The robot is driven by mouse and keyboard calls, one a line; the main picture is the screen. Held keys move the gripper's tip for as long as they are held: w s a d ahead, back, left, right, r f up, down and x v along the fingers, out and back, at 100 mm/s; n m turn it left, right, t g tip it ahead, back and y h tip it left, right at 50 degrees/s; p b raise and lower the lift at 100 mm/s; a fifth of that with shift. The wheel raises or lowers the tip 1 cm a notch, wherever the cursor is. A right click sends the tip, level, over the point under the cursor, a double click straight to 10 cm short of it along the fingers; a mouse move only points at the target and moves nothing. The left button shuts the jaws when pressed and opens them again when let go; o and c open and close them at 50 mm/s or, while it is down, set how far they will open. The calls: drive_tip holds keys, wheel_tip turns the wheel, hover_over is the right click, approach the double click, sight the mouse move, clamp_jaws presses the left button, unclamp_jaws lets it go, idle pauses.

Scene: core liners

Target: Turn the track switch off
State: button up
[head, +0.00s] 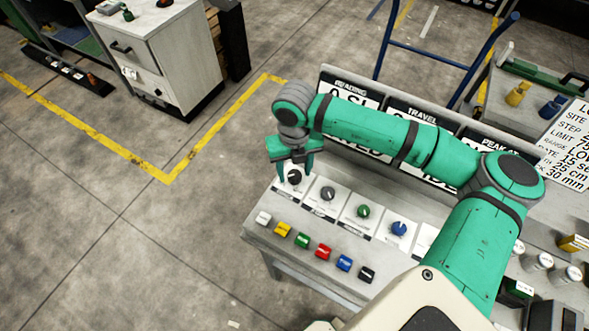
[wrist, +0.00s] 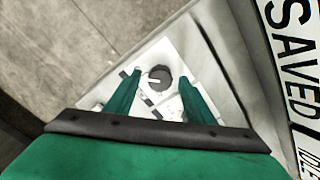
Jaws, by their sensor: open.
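A dark rotary knob (wrist: 161,74) on a white plate shows between my fingers in the wrist view. A white mark lies at its lower left edge. In the head view this knob (head: 294,177) is the leftmost of a row on the grey console (head: 262,232). My gripper (head: 295,181) points down over it with its fingers apart, one on each side. It also shows in the wrist view (wrist: 160,80), open, with gaps between fingers and knob. I cannot tell whether the fingertips are level with the knob. The plate's label is too small to read as the track switch.
Beside it stand a grey knob (head: 327,193), a green knob (head: 363,211) and a blue knob (head: 398,228). Several coloured blocks, such as a red one (head: 323,251), line the console's front. A sign board (head: 345,90) rises behind.

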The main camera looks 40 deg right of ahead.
drive_tip(key=shift+f, duration=0.1)
drive_tip(key=c, duration=1.1)
drive_tip(key=shift+o, duration=0.2)
drive_tip(key=shift+n, duration=0.3)
drive_tip(key=n, duration=0.8)
drive_tip(key=shift+n, duration=0.4)
drive_tip(key=n, duration=0.4)
drive_tip(key=shift+n, duration=2.2)
